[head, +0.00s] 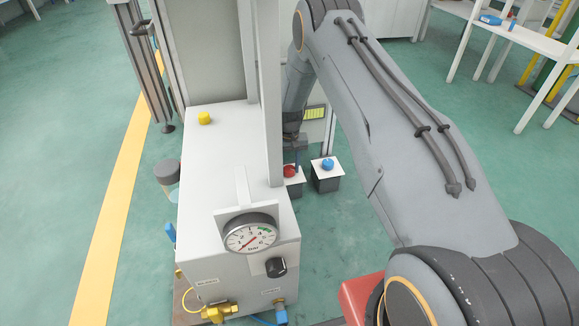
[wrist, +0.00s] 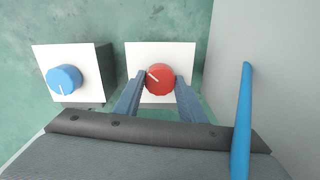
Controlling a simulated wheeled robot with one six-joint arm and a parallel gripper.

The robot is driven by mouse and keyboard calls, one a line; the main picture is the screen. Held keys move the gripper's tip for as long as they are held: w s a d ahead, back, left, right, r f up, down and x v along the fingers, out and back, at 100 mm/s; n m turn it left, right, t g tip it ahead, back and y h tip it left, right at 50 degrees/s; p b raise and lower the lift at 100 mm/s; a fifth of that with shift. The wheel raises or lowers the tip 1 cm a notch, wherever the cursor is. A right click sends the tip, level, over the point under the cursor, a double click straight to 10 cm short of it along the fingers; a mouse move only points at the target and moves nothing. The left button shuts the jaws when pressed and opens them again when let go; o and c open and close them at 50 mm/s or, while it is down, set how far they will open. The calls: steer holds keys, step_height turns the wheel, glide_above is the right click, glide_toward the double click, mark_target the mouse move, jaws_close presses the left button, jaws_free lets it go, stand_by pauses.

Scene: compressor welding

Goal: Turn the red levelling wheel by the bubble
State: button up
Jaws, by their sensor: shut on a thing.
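The red levelling wheel (wrist: 160,79) sits on a white-topped block (wrist: 135,57), with a white mark on its face pointing to the upper left in the wrist view. My gripper (wrist: 161,80) is shut on the wheel, one finger at each side of it. In the head view the red wheel (head: 290,171) shows partly, beside the machine's upright, with my gripper reaching down onto it. A yellow-green strip with dark lines, which looks like the bubble level (head: 315,113), stands behind the blocks. I cannot read a bubble in it.
A blue wheel (wrist: 64,79) on its own white-topped block stands left of the red one in the wrist view. A grey wall (wrist: 275,60) and a blue rod (wrist: 242,120) are close on the right. The cabinet with a dial gauge (head: 251,236) is left in the head view.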

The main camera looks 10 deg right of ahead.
mark_target(289, 168)
stand_by(0.3)
steer(key=o, duration=1)
steer(key=shift+o, duration=0.2)
step_height(289, 168, up, 8)
steer(key=p, duration=0.3)
steer(key=shift+f, duration=0.1)
